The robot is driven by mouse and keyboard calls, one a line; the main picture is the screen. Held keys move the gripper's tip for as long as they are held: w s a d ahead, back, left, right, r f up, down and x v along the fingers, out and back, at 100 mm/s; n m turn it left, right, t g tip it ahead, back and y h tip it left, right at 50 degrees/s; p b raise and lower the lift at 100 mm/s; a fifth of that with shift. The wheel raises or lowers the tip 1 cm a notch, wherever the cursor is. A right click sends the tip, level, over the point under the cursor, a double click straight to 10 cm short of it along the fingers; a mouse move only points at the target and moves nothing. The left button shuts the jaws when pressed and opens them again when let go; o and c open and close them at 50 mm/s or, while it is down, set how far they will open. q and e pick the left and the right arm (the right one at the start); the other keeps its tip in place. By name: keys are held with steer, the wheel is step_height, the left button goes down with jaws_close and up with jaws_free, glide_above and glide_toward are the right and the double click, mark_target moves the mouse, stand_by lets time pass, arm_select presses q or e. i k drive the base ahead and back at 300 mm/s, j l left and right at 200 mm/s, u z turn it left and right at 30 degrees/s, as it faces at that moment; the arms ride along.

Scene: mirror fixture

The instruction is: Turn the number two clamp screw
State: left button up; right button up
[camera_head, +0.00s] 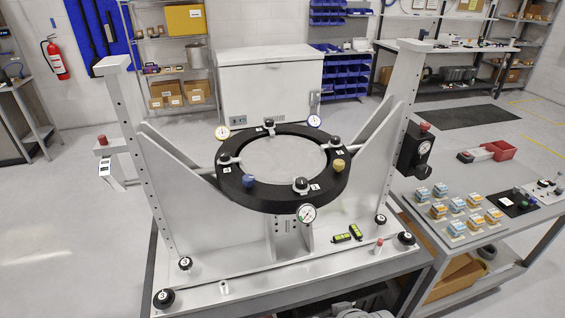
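A black ring (283,201) is held level in a grey metal fixture (161,185). Black clamp knobs sit around it: front (301,185), left (224,156), back (269,123) and right (335,140). Small white number labels lie beside them, including one by the front knob (315,187), too small to read surely. I cannot tell which knob is number two. A blue knob (248,180) and a yellow knob (338,164) also stand on the ring. Neither of my grippers is in view.
Dial gauges surround the ring at front (307,213), left (222,132) and right (314,121). Numbered black knobs are on the base, including one at front left (164,298). Tall uprights flank the ring.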

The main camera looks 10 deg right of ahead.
mark_target(334, 141)
steer(key=l+u, duration=0.35)
steer(key=l, duration=0.2)
steer(key=l+u, duration=0.35)
steer(key=l, duration=0.2)
